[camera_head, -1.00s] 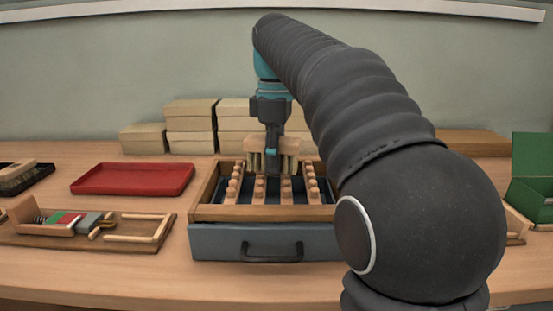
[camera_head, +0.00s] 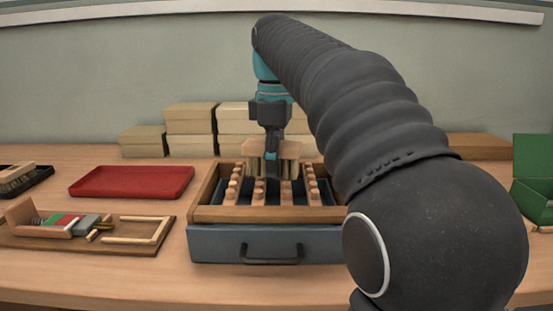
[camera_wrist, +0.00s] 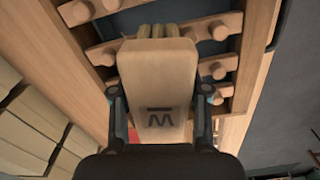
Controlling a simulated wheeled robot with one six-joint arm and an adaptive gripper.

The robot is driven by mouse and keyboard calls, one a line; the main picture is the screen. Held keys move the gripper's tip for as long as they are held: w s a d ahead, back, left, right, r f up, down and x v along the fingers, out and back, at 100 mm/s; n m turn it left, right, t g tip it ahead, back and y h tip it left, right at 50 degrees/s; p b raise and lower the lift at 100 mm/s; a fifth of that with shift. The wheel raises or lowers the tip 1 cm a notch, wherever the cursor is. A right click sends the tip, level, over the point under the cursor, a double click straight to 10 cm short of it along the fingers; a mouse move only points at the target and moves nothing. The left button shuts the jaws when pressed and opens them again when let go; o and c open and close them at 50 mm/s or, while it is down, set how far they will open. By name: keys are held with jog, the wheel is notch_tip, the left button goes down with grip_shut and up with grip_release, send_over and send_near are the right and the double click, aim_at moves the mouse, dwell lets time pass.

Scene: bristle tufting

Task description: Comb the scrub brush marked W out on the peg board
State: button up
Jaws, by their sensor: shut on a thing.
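The scrub brush marked W (camera_wrist: 158,80) is a pale wooden block with a dark W on its upper face. Tan bristles show past its far end in the wrist view and hang below the block (camera_head: 286,148) in the head view. My gripper (camera_wrist: 160,103) is shut on the block, one finger on each side; it also shows in the head view (camera_head: 271,155). The peg board (camera_head: 225,213) is a wooden frame with rows of round pegs. The brush is over the pegs, bristles down among or just above them; contact is hard to tell.
The board sits on a grey drawer (camera_head: 225,240) with a black handle. Left are a red tray (camera_head: 130,181), a dark tray with a brush (camera_head: 20,180) and a wooden jig (camera_head: 90,228). Stacked blocks (camera_head: 190,122) stand behind; a green box (camera_head: 535,170) is at right.

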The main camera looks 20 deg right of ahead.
jog(key=shift+s+a+r+p, duration=0.1)
jog(key=shift+s+a+p, duration=0.15)
jog(key=shift+s, duration=0.4)
jog(key=shift+s+a+p, duration=0.15)
jog(key=shift+s+p, duration=0.05)
jog(key=shift+s, duration=0.4)
jog(key=shift+w+d+f, duration=0.1)
jog(key=shift+w+d, duration=0.1)
jog(key=shift+w, duration=0.35)
jog(key=shift+w+d+f, duration=0.1)
jog(key=shift+w+d, duration=0.05)
jog(key=shift+w, duration=0.35)
jog(key=shift+w+d+r, duration=0.1)
jog(key=shift+w+d, duration=0.2)
jog(key=shift+w, duration=0.6)
jog(key=shift+w+d, duration=0.3)
jog(key=shift+w, duration=0.6)
jog(key=shift+s, duration=0.1)
